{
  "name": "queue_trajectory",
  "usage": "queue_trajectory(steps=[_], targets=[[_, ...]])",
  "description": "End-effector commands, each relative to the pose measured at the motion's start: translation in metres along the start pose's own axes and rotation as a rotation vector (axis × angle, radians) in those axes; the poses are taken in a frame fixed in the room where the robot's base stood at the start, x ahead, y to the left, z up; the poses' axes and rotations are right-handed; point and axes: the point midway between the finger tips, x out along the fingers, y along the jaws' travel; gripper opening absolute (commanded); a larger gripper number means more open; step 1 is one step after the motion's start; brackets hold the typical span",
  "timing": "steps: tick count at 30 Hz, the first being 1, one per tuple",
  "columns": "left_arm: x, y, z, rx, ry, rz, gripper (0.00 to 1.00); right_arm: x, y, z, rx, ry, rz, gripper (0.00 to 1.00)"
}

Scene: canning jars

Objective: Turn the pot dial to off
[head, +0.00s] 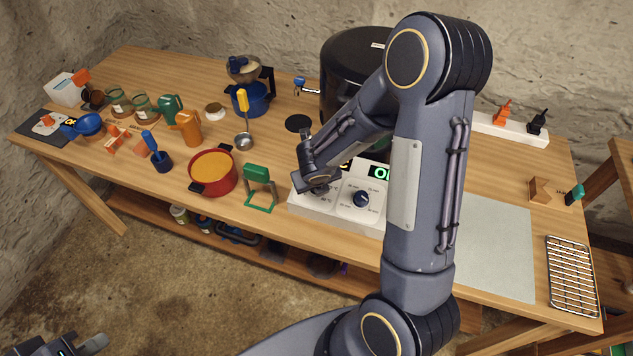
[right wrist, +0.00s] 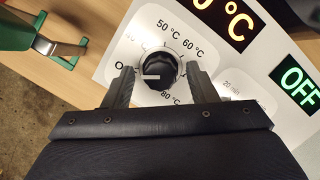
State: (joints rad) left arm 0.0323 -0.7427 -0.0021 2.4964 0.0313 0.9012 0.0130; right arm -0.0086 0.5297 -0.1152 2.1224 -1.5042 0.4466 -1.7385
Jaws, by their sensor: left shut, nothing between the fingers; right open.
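The pot dial (right wrist: 159,70) is a black knob on a white control panel, marked 50, 60 and 80 °C, with a label starting "O" at its left. Its white pointer line lies roughly level, toward the left. My right gripper (right wrist: 160,84) is open, its two fingers apart on either side of the dial; I cannot tell if they touch it. In the head view my right gripper (head: 318,186) covers the dial on the panel (head: 300,203). The large black pot (head: 345,70) stands behind. My left gripper (head: 92,346) is shut and empty at the bottom left, away from the table.
A second dark dial (head: 361,198) is beside it, under a green "OFF" display (right wrist: 298,88). An orange display (right wrist: 222,20) ends in "0 °C". A green-handled tool (head: 257,175) and a red pot (head: 213,173) stand left of the panel. A grey mat (head: 495,245) lies right.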

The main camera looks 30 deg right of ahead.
Motion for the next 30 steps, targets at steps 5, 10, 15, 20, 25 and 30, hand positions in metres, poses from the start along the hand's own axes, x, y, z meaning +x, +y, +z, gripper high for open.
queue_trajectory(steps=[5,10,15,20,25,30], targets=[[-0.003,0.001,-0.001,0.0,0.0,0.0,0.0,-0.009,0.0,0.001,0.003,-0.002,0.0,0.52],[-0.011,0.005,-0.005,0.0,0.0,0.0,0.0,-0.038,-0.001,0.002,0.002,-0.003,0.001,0.52],[-0.017,0.008,-0.009,0.0,0.0,0.0,0.0,-0.065,0.0,0.002,0.0,-0.004,0.001,0.52],[-0.019,0.009,-0.01,0.0,0.0,0.0,0.0,-0.077,0.0,0.001,0.001,-0.001,0.0,0.52],[-0.019,0.009,-0.009,0.0,0.0,0.0,0.0,-0.078,0.0,0.0,-0.001,0.0,0.0,0.52],[-0.019,0.009,-0.009,0.0,0.0,0.0,0.0,-0.078,0.0,0.0,0.0,0.0,0.0,0.52]])
